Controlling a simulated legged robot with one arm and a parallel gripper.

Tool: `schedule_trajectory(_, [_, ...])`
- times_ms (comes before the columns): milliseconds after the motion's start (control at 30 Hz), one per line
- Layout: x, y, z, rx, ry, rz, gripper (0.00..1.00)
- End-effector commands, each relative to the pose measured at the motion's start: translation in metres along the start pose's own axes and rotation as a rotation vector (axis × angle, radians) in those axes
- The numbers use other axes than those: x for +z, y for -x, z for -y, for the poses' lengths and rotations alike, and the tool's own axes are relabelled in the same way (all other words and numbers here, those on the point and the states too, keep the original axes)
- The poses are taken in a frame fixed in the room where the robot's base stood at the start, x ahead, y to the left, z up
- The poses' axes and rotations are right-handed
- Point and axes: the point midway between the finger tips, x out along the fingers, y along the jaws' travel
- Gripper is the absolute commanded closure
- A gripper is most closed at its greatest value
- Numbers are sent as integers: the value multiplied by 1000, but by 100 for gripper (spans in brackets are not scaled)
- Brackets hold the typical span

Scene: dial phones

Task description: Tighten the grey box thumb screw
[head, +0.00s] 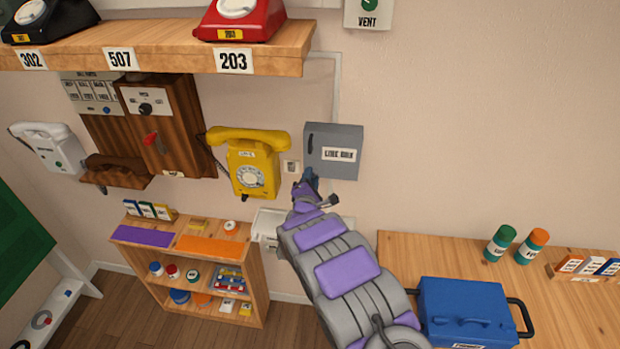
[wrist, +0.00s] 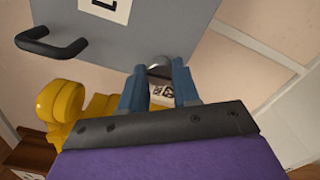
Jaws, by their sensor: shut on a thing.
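The grey line box (head: 334,165) hangs on the wall with its lid closed, right of the yellow phone. In the wrist view the grey box (wrist: 200,30) fills the top, with a dark handle on its left. My gripper (head: 308,178) is at the lower left corner of the box. In the wrist view my gripper (wrist: 160,88) has its blue fingers on either side of a rounded grey thumb screw (wrist: 159,70) at the box's lower edge. The fingers are shut on the screw. Its far part is hidden behind the box edge.
The yellow phone (head: 249,165) hangs close to the left of my gripper. A shelf (head: 160,50) with phones is above. A blue toolbox (head: 465,310) stands on the table at right.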

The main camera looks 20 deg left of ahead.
Motion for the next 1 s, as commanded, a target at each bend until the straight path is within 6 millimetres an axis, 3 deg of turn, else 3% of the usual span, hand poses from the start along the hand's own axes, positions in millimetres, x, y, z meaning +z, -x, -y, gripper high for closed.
schedule_trajectory(1000, [-1, 0, 8, -12, -911, 4, 100])
